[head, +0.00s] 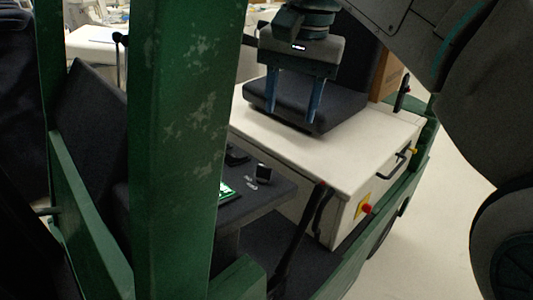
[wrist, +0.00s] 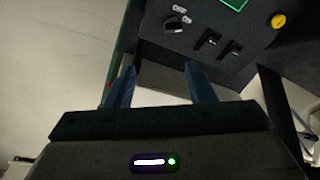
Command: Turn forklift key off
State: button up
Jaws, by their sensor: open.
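The forklift key (wrist: 174,26) is a small dark knob with a pale edge, beside white ON and OFF labels (wrist: 181,13) on the dark control panel (wrist: 205,18). In the head view the key (head: 263,173) sits near the panel's far right corner. Which label it points to is too small to tell. My gripper (head: 292,112) is open and empty, its two blue fingers pointing down, above the seat area behind the panel. In the wrist view my gripper (wrist: 160,70) shows spread fingers, with the key beyond them and apart from them.
A green screen (head: 226,190), black switches (wrist: 220,45) and a yellow button (wrist: 278,21) share the panel. A green post (head: 180,130) stands left of it. A black seat (head: 300,103) rests on the white body; a red stop button (head: 366,209) is at its front.

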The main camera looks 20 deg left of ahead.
aim_at(265, 166)
jog(key=a+f, duration=0.1)
jog(key=f, duration=0.3)
jog(key=s+a+f+b, duration=0.1)
jog(key=f, duration=0.2)
jog(key=a+f+b, duration=0.1)
jog(key=a+f, duration=0.1)
jog(key=f, duration=0.2)
jog(key=shift+s+f, duration=0.2)
jog(key=shift+f, duration=0.15)
jog(key=shift+d, duration=0.1)
jog(key=c, duration=1)
